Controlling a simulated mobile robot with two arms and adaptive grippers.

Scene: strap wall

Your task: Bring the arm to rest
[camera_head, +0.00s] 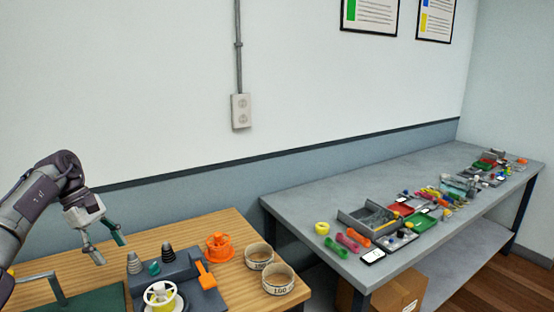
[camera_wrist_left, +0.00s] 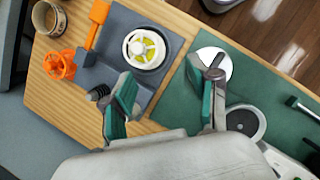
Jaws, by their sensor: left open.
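My left arm (camera_head: 42,195) comes in from the left in the head view, bent at a purple-grey joint. Its gripper (camera_head: 107,252) is open and empty, above the left part of the wooden table (camera_head: 226,222). In the left wrist view the gripper (camera_wrist_left: 165,108) shows its two teal-lined fingers spread wide apart, with nothing between them but table, dark tray and green mat behind. My right gripper is not in view.
An orange wheel (camera_head: 219,247) and two round containers (camera_head: 278,279) stand nearby. A green mat (camera_wrist_left: 262,85) lies beside the tray. A grey bench (camera_head: 310,198) with many small parts stands right.

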